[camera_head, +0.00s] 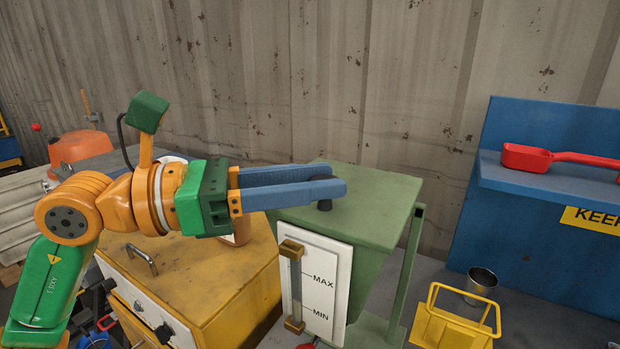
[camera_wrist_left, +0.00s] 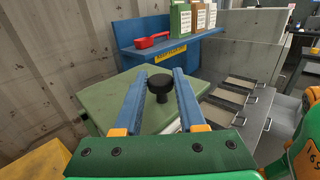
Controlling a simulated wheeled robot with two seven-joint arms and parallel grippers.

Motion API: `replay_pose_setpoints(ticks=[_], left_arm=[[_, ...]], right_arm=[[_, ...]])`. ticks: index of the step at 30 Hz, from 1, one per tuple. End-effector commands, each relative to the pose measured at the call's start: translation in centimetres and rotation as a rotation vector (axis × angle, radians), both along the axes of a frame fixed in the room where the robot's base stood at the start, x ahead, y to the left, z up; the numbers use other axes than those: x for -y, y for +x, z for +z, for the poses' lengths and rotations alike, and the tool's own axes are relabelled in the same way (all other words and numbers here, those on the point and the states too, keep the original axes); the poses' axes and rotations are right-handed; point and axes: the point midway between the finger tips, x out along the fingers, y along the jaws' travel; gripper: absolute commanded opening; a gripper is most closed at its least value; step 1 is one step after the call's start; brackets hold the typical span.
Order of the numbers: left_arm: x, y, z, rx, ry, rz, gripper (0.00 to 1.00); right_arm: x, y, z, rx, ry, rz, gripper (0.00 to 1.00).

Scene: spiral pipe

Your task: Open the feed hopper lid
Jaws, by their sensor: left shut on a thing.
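The green feed hopper (camera_head: 370,275) stands right of centre in the head view. Its flat green lid (camera_head: 385,205) lies across the top and looks closed. A black round knob (camera_head: 324,206) stands up from the lid, partly hidden behind my fingers. My left gripper (camera_head: 336,181) reaches over the lid from the left, its blue fingers shut on the knob. In the left wrist view, the knob (camera_wrist_left: 160,84) is between the two fingers near their tips, above the lid (camera_wrist_left: 112,104). My right gripper is not in view.
A yellow cabinet (camera_head: 215,285) stands left of the hopper. A white MAX/MIN gauge panel (camera_head: 325,275) is on its front. To the right are a blue shelf (camera_head: 560,180) with a red scoop (camera_head: 525,158), a metal cup (camera_head: 481,282) and a yellow frame (camera_head: 455,325). A corrugated wall (camera_head: 300,80) rises behind.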

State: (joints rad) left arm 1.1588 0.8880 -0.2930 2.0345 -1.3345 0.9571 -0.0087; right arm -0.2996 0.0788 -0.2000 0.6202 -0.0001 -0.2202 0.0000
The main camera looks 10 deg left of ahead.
Motion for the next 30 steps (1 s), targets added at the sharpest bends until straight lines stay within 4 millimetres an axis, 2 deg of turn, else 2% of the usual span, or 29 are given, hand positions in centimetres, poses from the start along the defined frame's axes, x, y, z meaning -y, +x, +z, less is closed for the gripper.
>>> replay_pose_setpoints(ticks=[4,7,15,18,30], left_arm=[[0.0,0.1,0.5,-0.012,0.004,0.000,0.00],[0.1,0.2,1.3,-0.041,0.012,0.000,0.00],[0.4,1.1,4.4,-0.204,0.066,0.001,0.00],[0.5,1.7,5.1,-0.242,0.078,0.000,0.00],[1.2,3.9,7.5,-0.233,0.073,0.001,0.00]], right_arm=[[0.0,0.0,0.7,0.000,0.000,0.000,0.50],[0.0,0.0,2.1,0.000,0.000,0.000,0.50],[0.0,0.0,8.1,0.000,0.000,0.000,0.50],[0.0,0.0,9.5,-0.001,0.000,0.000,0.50],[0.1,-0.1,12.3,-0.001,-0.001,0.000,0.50]])
